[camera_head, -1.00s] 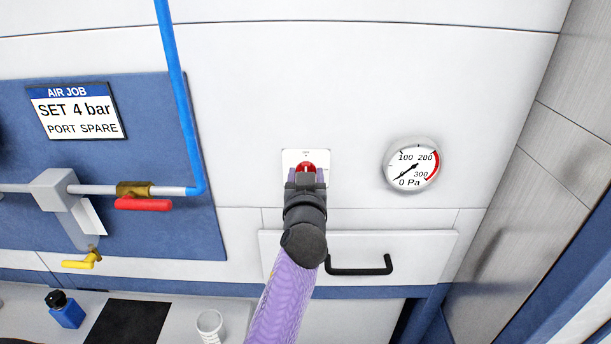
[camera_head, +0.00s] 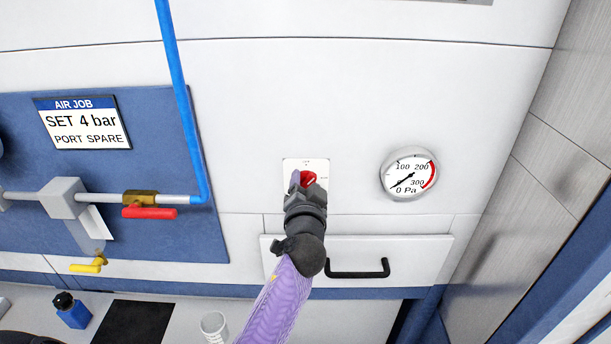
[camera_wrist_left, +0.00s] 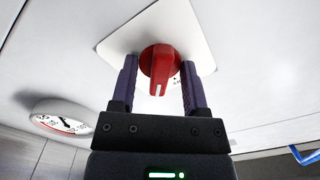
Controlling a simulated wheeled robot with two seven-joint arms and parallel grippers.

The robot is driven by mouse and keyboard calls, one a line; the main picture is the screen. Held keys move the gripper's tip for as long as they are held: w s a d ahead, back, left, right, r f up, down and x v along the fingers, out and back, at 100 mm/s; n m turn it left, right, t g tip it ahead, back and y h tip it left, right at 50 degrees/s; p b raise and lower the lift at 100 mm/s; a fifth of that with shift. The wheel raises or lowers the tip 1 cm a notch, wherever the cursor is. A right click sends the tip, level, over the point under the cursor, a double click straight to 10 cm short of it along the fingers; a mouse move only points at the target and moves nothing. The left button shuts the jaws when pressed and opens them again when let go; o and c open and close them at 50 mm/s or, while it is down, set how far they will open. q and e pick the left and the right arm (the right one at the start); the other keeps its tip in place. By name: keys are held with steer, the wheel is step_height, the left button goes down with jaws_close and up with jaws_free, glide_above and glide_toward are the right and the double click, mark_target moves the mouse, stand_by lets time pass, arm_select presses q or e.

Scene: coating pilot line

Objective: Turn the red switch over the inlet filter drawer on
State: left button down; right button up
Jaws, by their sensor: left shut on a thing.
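The red switch (camera_head: 309,177) is a rotary knob on a white square plate (camera_head: 319,164) on the wall, over the drawer front (camera_head: 425,250) with its black handle. My left gripper (camera_head: 306,181) is at the knob, shut on it and tilted relative to the plate. In the left wrist view, the knob (camera_wrist_left: 160,70) sits between the two purple-grey fingers, its grip bar in line with them. The plate's small lettering is too small to read, and the gripper hides its lower part. My right gripper does not show.
At left are a blue panel with a sign (camera_head: 82,122), a blue pipe and a red-handled valve (camera_head: 149,212). A bottle (camera_head: 71,311) and a cup (camera_head: 214,326) stand below.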

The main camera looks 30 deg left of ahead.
arm_select(q)
steer(key=shift+m, duration=0.6)
steer(key=shift+r+m+p, duration=0.15)
steer(key=shift+m+p, duration=0.45)
steer(key=shift+m, duration=0.5)
steer(key=m+p, duration=0.2)
steer(key=m, duration=0.4)
jaws_free()
steer(key=shift+f, duration=0.2)
steer(key=p+v, duration=0.1)
steer(key=v, duration=0.5)
